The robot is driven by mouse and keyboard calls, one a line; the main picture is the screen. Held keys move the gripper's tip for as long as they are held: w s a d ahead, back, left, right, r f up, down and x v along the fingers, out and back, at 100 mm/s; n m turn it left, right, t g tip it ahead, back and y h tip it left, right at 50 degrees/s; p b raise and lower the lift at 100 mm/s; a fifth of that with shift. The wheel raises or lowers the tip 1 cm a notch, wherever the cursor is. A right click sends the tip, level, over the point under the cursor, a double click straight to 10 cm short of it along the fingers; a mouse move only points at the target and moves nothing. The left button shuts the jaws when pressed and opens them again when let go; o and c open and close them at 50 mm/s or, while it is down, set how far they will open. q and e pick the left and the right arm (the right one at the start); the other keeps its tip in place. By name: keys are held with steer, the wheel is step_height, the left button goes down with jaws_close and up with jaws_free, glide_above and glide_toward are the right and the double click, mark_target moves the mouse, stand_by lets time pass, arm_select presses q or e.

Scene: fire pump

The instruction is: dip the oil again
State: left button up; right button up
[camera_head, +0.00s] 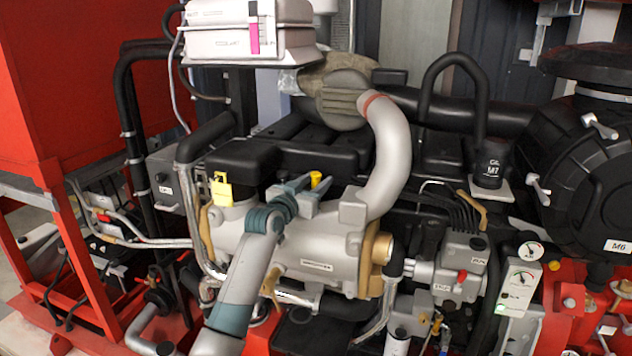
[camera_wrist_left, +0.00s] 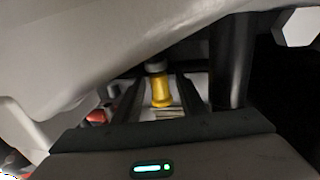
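A yellow handle (camera_head: 316,179), which looks like the dipstick's, stands up at the top of the grey engine housing in the head view. In the left wrist view the yellow handle (camera_wrist_left: 161,91) lies between my finger pads, with visible gaps beside it. My left gripper (camera_head: 308,192) reaches in from the lower left and is open around the handle. The dipstick's lower part and its tube are hidden. My right gripper is in neither view.
A yellow padlock-shaped piece (camera_head: 222,190) sits left of my gripper. A thick grey pipe (camera_head: 390,150) curves down close on the right. A white box (camera_head: 245,30) stands above at the back. Black hoses and a gauge panel (camera_head: 520,280) crowd the right.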

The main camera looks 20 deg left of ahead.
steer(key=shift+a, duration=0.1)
arm_select(q)
steer(key=shift+c, duration=0.9)
jaws_close()
step_height(320, 180, up, 9)
steer(key=p, duration=0.5)
steer(key=shift+f, duration=0.2)
steer(key=shift+a+r, duration=0.1)
steer(key=shift+r, duration=0.15)
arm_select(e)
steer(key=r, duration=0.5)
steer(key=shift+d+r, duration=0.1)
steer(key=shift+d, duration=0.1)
arm_select(q)
steer(key=shift+r, duration=0.1)
steer(key=shift+o, duration=0.9)
jaws_free()
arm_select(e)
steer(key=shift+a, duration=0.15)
arm_select(q)
steer(key=shift+f, duration=0.2)
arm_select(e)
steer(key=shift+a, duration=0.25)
